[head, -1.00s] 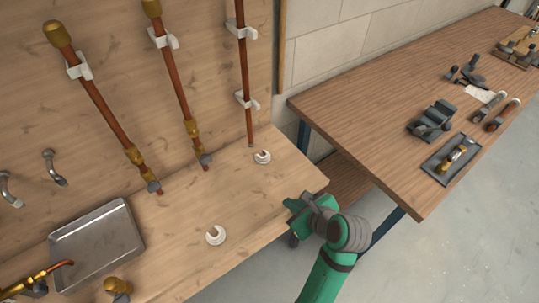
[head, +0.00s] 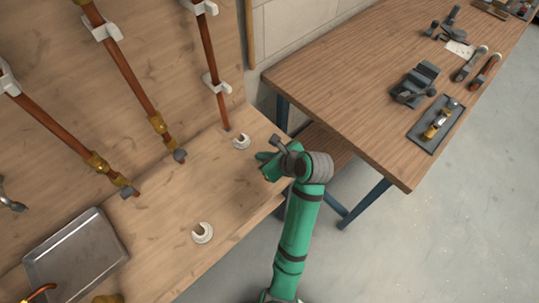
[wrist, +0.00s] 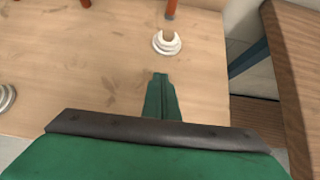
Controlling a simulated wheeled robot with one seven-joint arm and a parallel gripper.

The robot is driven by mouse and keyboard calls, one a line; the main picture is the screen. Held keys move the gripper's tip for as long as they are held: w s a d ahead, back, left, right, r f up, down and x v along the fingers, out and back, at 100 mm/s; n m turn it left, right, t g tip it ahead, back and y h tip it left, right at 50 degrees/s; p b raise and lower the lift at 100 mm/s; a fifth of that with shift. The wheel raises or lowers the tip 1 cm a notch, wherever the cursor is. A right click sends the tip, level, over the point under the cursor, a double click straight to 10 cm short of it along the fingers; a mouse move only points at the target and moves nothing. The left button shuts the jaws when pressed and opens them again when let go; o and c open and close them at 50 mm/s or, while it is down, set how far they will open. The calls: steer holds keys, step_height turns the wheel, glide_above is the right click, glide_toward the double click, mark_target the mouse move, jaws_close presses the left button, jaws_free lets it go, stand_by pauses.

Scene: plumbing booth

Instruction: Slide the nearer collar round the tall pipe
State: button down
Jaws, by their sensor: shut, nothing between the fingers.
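Two white C-shaped collars lie on the wooden bench. The nearer collar (head: 203,233) is near the bench's front edge and is cut off at the left in the wrist view (wrist: 5,97). The farther collar (head: 241,142) lies by the foot of the right copper pipe (head: 209,62); it shows ahead of my fingers in the wrist view (wrist: 167,43). Several copper pipes run up the back panel, their tops out of frame; I cannot tell which is tallest. My green gripper (head: 263,163) is shut and empty, above the bench's right end, apart from both collars.
A metal tray (head: 75,256) sits on the bench at the left. White clips (head: 217,84) hold the pipes to the panel. A second wooden table (head: 350,100) with tools stands at the right, beyond a gap. The bench between the collars is clear.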

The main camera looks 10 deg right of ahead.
mark_target(246, 147)
steer(key=x, duration=0.3)
steer(key=shift+w+f, duration=0.1)
steer(key=shift+f, duration=0.05)
steer(key=shift+w+a, duration=0.35)
steer(key=shift+w, duration=0.15)
steer(key=shift+w+a, duration=0.35)
steer(key=shift+w, duration=0.2)
steer(key=shift+w+a, duration=0.4)
steer(key=shift+w, duration=0.2)
